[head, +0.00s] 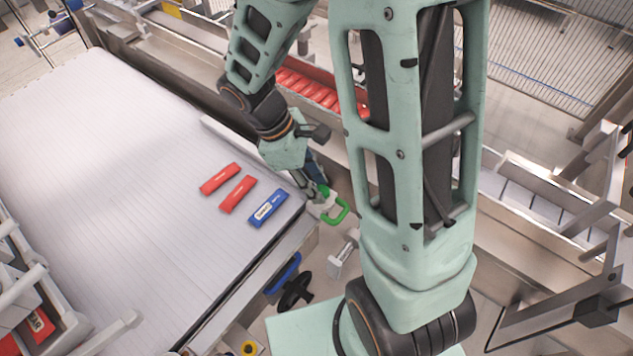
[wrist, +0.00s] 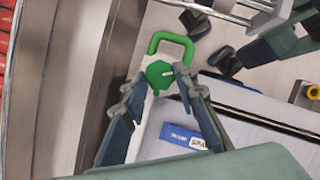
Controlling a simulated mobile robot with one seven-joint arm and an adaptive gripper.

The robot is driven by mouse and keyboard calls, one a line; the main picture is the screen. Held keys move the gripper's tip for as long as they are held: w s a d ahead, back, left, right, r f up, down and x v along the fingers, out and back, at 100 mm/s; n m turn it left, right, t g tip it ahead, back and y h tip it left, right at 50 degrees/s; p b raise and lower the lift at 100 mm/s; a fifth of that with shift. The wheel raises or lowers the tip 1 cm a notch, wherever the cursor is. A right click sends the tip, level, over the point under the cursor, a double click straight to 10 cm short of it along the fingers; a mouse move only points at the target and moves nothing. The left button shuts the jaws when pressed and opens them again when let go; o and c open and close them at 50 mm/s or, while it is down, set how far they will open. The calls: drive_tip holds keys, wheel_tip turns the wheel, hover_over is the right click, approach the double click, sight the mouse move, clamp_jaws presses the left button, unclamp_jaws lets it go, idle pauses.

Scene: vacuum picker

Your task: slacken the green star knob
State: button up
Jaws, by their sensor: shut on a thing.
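The green star knob (wrist: 158,76) sits on a pale bracket beside a green U-shaped handle (wrist: 172,42) in the wrist view. My gripper (wrist: 160,80) has one finger on each side of the knob and is shut on it. In the head view my gripper (head: 315,190) reaches down to the knob (head: 324,191) at the corner of the conveyor. The green handle (head: 338,213) stands just below and right of it. My fingers and arm partly hide the knob there.
Two red packs (head: 220,178) and a blue pack (head: 268,208) lie on the white conveyor (head: 90,150) to the left. A blue handle (head: 284,272) and a black knob (head: 295,292) are below. Red packs (head: 310,90) fill a channel behind my arm.

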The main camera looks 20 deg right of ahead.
drive_tip(key=shift+w, duration=0.1)
drive_tip(key=o, duration=1.2)
drive_tip(key=shift+c, duration=0.2)
drive_tip(key=shift+r, duration=0.1)
drive_tip(key=v, duration=1.2)
